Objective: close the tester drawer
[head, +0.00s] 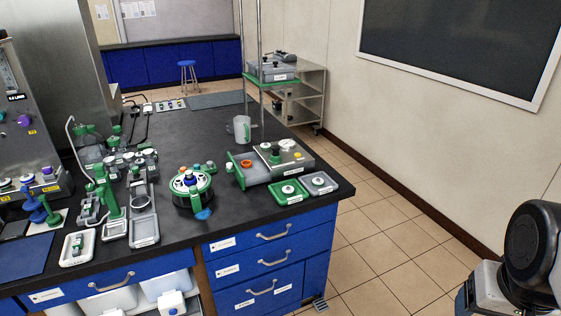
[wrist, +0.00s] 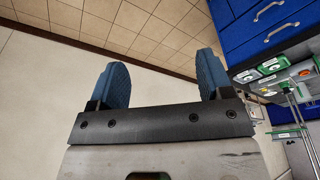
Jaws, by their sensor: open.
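The tester (head: 287,158) is a low grey box near the right end of the black bench. A grey tray-like drawer with a green front edge (head: 238,172) extends from its left side and stands open. An orange ring (head: 246,164) lies in the drawer. My gripper (wrist: 162,60) is open and empty in the wrist view, its two blue fingers spread over the floor and wall. It is well away from the tester. Part of my arm shows at the lower right of the head view, but the fingers are not visible there.
Two small trays, green (head: 288,192) and grey (head: 320,183), sit in front of the tester. A round green-and-white device (head: 191,188) stands left of the drawer and a clear jug (head: 242,129) behind it. Blue bench drawers (head: 272,237) are below. The floor (head: 385,220) at right is clear.

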